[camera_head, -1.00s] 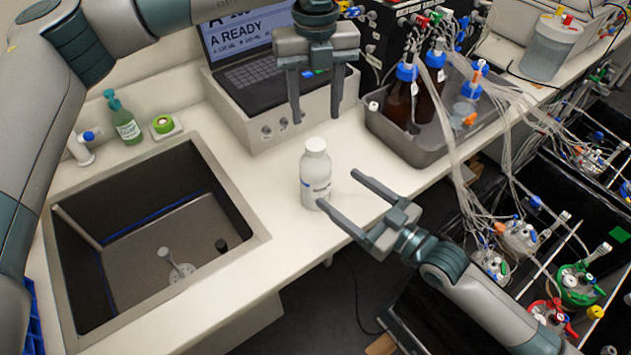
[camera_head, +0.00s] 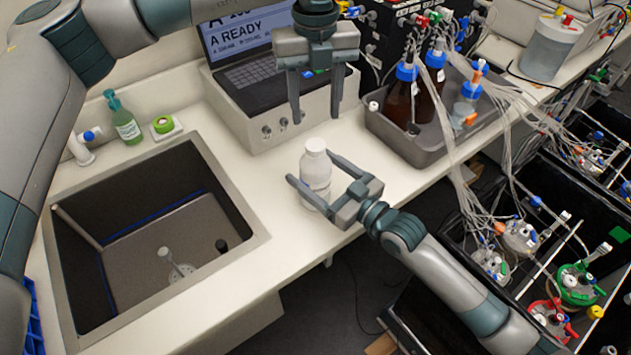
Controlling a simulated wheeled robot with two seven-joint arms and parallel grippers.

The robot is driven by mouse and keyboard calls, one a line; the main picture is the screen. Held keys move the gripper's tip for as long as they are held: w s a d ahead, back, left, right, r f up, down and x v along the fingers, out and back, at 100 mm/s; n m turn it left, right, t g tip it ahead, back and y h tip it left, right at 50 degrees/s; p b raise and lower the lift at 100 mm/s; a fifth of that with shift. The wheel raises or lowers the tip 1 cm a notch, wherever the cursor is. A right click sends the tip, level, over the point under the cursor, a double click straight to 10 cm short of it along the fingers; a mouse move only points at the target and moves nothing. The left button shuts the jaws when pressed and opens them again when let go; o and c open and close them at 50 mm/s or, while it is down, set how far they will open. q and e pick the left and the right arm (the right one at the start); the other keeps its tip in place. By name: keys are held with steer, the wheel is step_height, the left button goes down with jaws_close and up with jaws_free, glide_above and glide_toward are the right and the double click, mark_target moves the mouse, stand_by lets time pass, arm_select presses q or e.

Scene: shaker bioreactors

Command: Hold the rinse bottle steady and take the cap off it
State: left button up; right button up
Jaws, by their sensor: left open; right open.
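The white rinse bottle (camera_head: 317,172) stands upright on the bench, right of the sink. Its white cap (camera_head: 315,145) is on top. My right gripper (camera_head: 315,170) is open, with one finger on each side of the bottle's body; I cannot tell whether either finger touches it. The gripper's near finger covers part of the lower body. My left gripper (camera_head: 315,116) is open and empty, fingers pointing down, above and behind the cap and apart from it.
The sink (camera_head: 230,215) opens to the left. A laptop on a grey box (camera_head: 260,125) stands behind the bottle. A grey tray (camera_head: 415,152) with brown bottles and tubing is at the right. A green soap bottle (camera_head: 127,127) stands behind the sink. Bench around the bottle is clear.

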jaws_close()
arm_select(q)
steer(key=m, duration=1.2)
steer(key=shift+m, duration=0.3)
steer(key=m, duration=2.7)
steer(key=shift+m, duration=0.3)
steer(key=m, duration=0.4)
steer(key=shift+m, duration=0.4)
